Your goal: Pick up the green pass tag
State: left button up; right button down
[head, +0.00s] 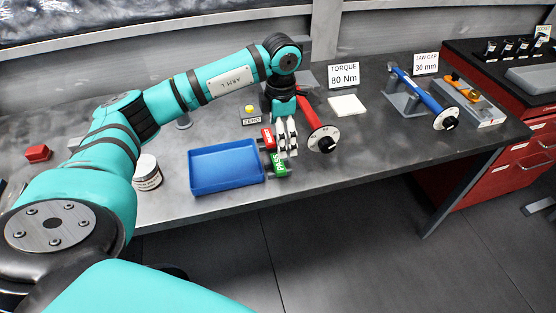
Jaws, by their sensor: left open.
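The green pass tag (279,164) stands at the front of the grey bench, just right of the blue tray, with white lettering on its face. A red tag (268,138) is just behind it. My left gripper (287,153) points down beside the two tags, with its pale fingers just above and right of the green tag. It is open and nothing shows between the fingers. I cannot tell whether a finger touches the green tag. My right gripper is out of view.
The blue tray (227,187) is empty. A red wrench with a round dial (322,140) lies close right of my gripper. A jar (147,180) and a red block (38,153) are left. A blue wrench (420,92) rests on a stand at right.

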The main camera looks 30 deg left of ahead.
pick_arm(q)
jog(key=p, duration=0.1)
send_over(282, 161)
jog(key=f, duration=0.4)
jog(key=shift+s+a+f, duration=0.1)
jog(key=shift+s+f, duration=0.1)
jog(key=shift+s, duration=0.05)
notch_tip(282, 161, down, 5)
jog(key=p, duration=0.2)
jog(key=shift+w+p, duration=0.15)
jog(key=shift+p, duration=0.2)
jog(key=shift+f, duration=0.15)
jog(key=c, duration=1.1)
